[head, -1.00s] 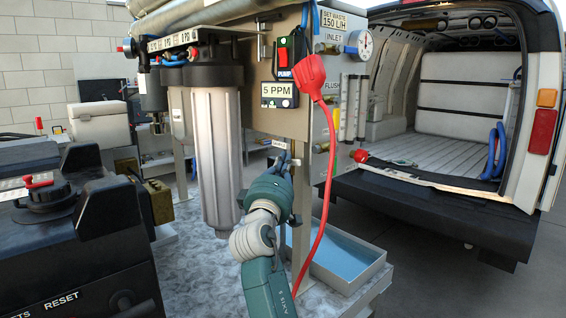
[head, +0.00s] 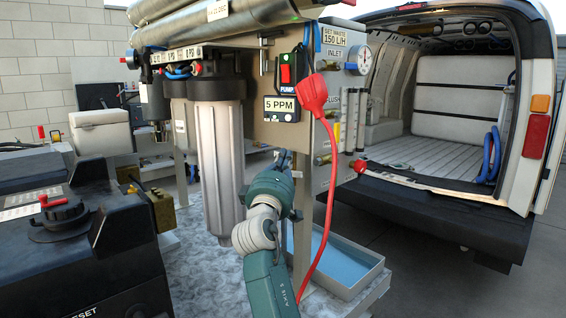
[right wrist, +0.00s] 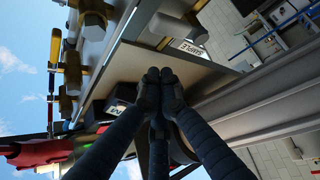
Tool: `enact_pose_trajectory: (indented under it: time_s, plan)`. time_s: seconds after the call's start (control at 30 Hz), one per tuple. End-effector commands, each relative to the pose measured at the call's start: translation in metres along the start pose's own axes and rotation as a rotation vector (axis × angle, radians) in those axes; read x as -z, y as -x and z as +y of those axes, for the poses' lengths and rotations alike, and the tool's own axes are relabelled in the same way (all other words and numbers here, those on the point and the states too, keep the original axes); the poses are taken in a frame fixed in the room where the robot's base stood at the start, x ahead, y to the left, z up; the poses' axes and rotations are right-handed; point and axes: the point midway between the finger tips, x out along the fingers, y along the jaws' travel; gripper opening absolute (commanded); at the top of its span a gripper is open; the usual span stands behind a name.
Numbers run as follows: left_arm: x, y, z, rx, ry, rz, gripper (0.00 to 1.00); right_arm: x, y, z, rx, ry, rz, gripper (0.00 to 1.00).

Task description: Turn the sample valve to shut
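My right gripper (head: 283,160) reaches up to the underside of the panel, below the 5 PPM display. In the right wrist view its dark fingers (right wrist: 160,76) have their tips together, with nothing visible between them. The SAMPLE label (right wrist: 189,48) is just beyond the fingertips there. A brass fitting (right wrist: 178,28) sits beside that label and appears to be part of the sample valve. The valve's handle and its position cannot be made out. In the head view the valve cannot be made out near the gripper. My left gripper is not in view.
A red cable (head: 326,190) hangs close to the right of my right arm. The filter housing (head: 220,160) stands at its left. A shallow tray (head: 350,285) lies below at right. Brass valves (right wrist: 92,22) line the panel in the wrist view. An open van (head: 440,200) stands behind.

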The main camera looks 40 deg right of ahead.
Motion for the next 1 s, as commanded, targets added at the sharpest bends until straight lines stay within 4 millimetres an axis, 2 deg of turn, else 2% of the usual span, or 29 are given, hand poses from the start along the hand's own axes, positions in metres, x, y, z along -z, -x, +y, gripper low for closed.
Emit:
enact_pose_trajectory:
  time_s: [0.03, 0.3, 0.47, 0.57, 0.67, 0.7, 0.87, 1.0]
  plan:
    - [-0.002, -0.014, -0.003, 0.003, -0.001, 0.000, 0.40, 0.002, 0.015, -0.020, 0.012, 0.000, 0.006, 0.00]
    - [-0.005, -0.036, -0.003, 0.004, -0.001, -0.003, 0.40, 0.011, 0.059, -0.044, 0.010, -0.001, 0.006, 0.00]
    - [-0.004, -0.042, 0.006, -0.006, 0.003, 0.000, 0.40, 0.016, 0.076, -0.052, 0.009, 0.000, 0.005, 0.00]
    - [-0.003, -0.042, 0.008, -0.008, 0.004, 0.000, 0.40, 0.019, 0.080, -0.053, 0.012, 0.005, -0.001, 0.18]
    - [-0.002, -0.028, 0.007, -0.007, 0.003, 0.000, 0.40, 0.024, 0.073, -0.057, 0.045, 0.053, -0.045, 0.38]
    - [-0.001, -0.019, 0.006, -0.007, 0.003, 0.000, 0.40, 0.027, 0.068, -0.059, 0.068, 0.089, -0.080, 0.42]
    - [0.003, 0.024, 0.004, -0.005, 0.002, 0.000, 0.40, 0.029, 0.051, -0.063, 0.171, 0.310, -0.294, 0.42]
    - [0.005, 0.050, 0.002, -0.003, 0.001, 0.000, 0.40, 0.023, 0.054, -0.049, 0.214, 0.491, -0.482, 0.42]
